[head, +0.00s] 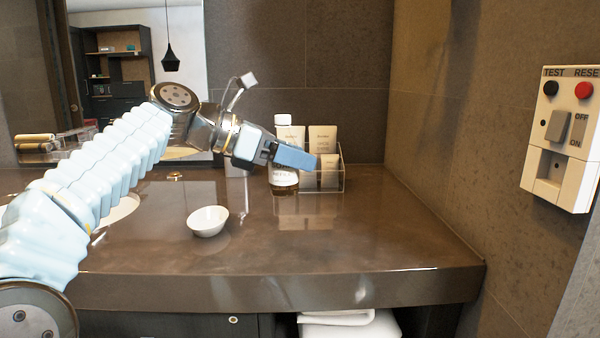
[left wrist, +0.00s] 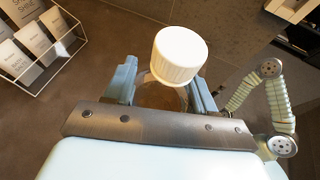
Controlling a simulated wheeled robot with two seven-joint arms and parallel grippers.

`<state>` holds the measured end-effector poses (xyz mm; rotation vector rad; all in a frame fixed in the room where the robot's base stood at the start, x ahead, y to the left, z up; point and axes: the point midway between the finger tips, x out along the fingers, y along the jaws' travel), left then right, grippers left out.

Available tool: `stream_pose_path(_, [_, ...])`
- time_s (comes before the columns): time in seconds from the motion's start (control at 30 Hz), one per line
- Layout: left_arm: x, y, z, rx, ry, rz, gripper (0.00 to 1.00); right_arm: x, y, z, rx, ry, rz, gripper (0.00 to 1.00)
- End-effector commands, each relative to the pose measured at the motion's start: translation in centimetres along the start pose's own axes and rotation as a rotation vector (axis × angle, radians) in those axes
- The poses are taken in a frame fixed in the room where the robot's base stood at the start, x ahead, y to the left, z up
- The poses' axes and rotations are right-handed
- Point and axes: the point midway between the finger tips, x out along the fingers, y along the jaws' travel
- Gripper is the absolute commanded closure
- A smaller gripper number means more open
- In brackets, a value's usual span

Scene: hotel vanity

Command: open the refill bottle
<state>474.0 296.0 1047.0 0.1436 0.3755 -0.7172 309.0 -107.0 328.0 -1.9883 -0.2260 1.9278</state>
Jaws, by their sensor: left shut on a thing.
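The refill bottle (head: 284,183) stands upright on the brown counter (head: 330,245). It is clear with amber liquid low inside, a pale label and a white cap (head: 283,120) on top. My left gripper (head: 290,156) reaches in from the left and is shut on the bottle's upper body, below the cap. In the left wrist view the ribbed white cap (left wrist: 180,55) rises above the fingers (left wrist: 162,90), and the bottle's body between them is mostly hidden. My right gripper is in neither view.
A clear box (head: 335,180) with several cream cartons stands just behind and right of the bottle. A small white bowl (head: 207,222) sits nearer the front. The counter's right side is clear. A switch panel (head: 566,140) is on the right wall.

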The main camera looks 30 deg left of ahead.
Motion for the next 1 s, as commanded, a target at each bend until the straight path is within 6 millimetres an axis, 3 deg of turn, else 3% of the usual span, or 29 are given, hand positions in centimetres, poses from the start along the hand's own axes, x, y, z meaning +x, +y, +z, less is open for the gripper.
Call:
stream_pose_path(0.1, [-2.1,-2.7,0.5,0.002,-0.003,0.002,0.80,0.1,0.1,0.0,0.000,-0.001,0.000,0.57])
stream_pose_path(0.3, [-4.2,-5.4,1.1,0.000,-0.002,0.001,0.80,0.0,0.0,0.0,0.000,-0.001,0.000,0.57])
stream_pose_path(0.7, [-4.9,-6.3,1.3,-0.001,0.000,0.001,0.80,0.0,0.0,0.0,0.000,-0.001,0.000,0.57])
stream_pose_path(0.73, [-4.9,-6.3,1.3,-0.001,0.000,0.001,0.46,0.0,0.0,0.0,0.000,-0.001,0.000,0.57])
stream_pose_path(1.0, [-4.9,-6.2,1.3,-0.001,-0.001,0.001,0.88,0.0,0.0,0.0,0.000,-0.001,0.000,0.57])
